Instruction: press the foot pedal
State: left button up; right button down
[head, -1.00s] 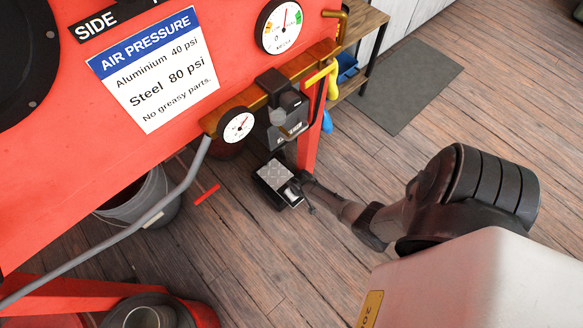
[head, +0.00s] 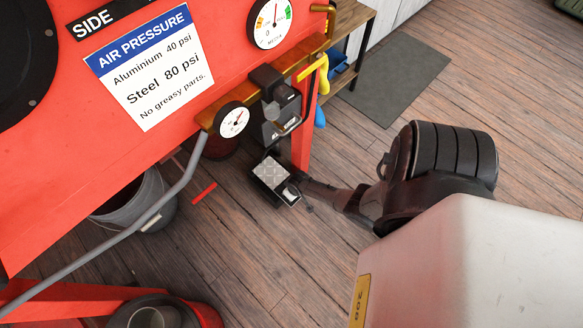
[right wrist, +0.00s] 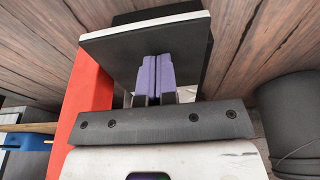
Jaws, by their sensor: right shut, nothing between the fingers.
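The foot pedal (head: 270,172) stands on the wooden floor beside a red leg of the cabinet, with a grey tread plate on a black body. My right gripper (head: 291,194) is at the pedal's near right edge, shut and empty. In the right wrist view, its purple fingertips (right wrist: 156,60) overlap the dark face of a white-edged plate (right wrist: 150,42), which appears to be the pedal. I cannot tell whether they touch it or whether it is pushed down. My left gripper is out of view.
The red cabinet (head: 60,190) with gauges and a grey hose (head: 185,178) overhangs at the left. A grey bucket (head: 150,205) stands under it; a dark bucket (right wrist: 287,112) shows in the right wrist view. Open floor (head: 370,150) lies to the right.

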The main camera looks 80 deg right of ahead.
jog(key=p+v, duration=0.4)
jog(key=shift+w+d+r, duration=0.15)
jog(key=shift+w+r, duration=0.05)
jog(key=shift+r, duration=0.05)
jog(key=s+a+p+v, duration=0.1)
jog(key=p+v, duration=0.6)
jog(key=v, duration=0.2)
jog(key=shift+s+f, duration=0.15)
jog(key=shift+s, duration=0.15)
jog(key=shift+d, duration=0.1)
